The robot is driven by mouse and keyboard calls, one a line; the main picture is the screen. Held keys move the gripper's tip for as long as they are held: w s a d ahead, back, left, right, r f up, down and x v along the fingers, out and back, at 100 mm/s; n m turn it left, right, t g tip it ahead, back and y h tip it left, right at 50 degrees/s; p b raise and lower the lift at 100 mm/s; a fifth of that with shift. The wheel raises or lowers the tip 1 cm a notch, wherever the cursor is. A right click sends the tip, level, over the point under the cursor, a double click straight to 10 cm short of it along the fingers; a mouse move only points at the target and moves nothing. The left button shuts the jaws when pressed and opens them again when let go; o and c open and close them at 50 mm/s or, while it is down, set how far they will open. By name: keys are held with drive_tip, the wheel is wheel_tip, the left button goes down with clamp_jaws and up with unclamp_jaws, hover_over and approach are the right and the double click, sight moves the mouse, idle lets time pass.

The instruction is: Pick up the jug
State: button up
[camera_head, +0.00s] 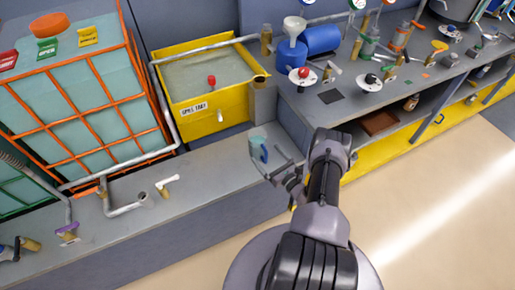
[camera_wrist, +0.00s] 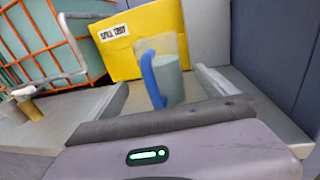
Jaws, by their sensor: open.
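The jug (camera_head: 257,147) is a clear, pale container with a blue handle and teal liquid inside. It stands upright on the grey bench in front of the yellow tank. In the wrist view the jug (camera_wrist: 172,82) is just beyond my gripper, with its blue handle towards me and to the left. My gripper (camera_head: 281,175) is open and empty, close to the jug on its right and near side. Whether a finger touches the jug cannot be told.
The yellow tank (camera_head: 221,113) with a label stands behind the jug. An orange-caged tank (camera_head: 85,115) is at left, with a pipe and valves on the bench (camera_head: 150,217). A higher grey counter at right carries a blue canister (camera_head: 322,39), a white funnel and several valves.

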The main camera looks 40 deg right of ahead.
sight(260, 146)
drive_tip(key=w, duration=0.2)
drive_tip(key=w+b, duration=0.1)
drive_tip(key=w, duration=0.1)
drive_tip(key=w+b, duration=0.1)
drive_tip(key=shift+w+d+r, duration=0.1)
drive_tip(key=shift+w+d, duration=0.2)
drive_tip(key=shift+w, duration=0.1)
drive_tip(key=c, duration=2.1)
